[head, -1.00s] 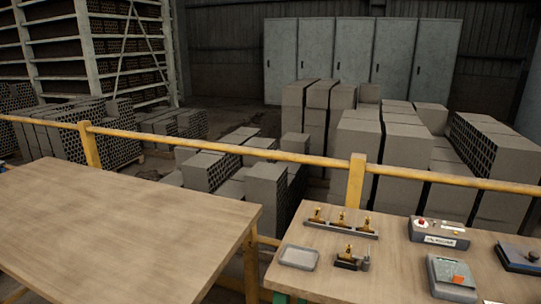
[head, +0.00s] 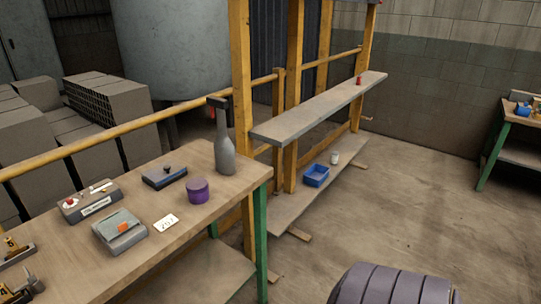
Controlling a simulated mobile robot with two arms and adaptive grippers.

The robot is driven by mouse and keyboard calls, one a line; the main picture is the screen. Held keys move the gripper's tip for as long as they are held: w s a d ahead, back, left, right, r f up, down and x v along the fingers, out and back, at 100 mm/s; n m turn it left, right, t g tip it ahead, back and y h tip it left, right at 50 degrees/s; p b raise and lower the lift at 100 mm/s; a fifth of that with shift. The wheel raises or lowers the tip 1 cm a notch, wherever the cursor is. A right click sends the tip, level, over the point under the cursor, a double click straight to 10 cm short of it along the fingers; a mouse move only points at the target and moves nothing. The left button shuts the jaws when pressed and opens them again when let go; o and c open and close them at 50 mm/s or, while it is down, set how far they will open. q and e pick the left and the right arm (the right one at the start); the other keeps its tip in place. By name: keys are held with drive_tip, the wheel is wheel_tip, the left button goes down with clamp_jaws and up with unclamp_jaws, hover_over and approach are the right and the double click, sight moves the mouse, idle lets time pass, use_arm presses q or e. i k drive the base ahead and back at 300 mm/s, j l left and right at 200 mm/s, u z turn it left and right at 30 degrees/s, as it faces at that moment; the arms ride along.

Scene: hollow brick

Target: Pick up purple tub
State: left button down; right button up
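The purple tub (head: 198,190) is a small, round purple container standing upright on the wooden table (head: 190,225) at the left of the head view. It sits near the table's right part, left of and in front of a grey bottle. Neither of my grippers shows in the head view.
On the table are the grey bottle (head: 223,142), a dark flat box (head: 165,177), a grey device (head: 119,231), a control box (head: 88,201) and a white card (head: 166,222). A shelf rack (head: 320,107) stands behind. A dark ribbed rounded object (head: 392,285) is at the bottom.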

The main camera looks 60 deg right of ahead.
sight(197, 188)
drive_tip(key=z, duration=1.25)
